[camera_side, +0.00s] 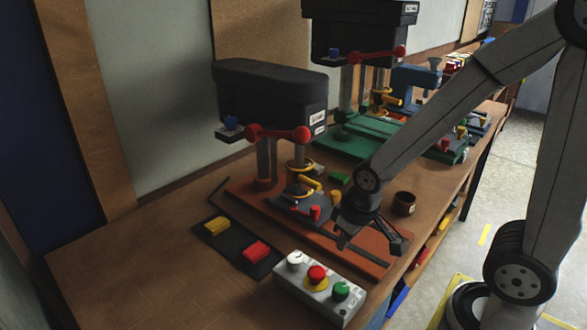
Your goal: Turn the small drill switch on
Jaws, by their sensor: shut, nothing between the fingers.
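A small drill press with a black head (270,100) and a red base (320,225) stands on the bench. A blue knob (230,124) on a grey bracket sticks out from its head's left side. A grey control box (315,288) at the front bears a white knob (294,260), a red button on a yellow collar (317,275) and a green button (341,291). I cannot tell which of these is the drill's switch. My gripper (397,244) is shut and empty, over the right part of the red base, behind and right of the control box.
A second drill press with a green base (350,140) stands behind. A black mat (235,246) with yellow and red blocks lies left of the control box. A dark cup (404,203) is near my wrist. The bench (120,270) is clear at the front left.

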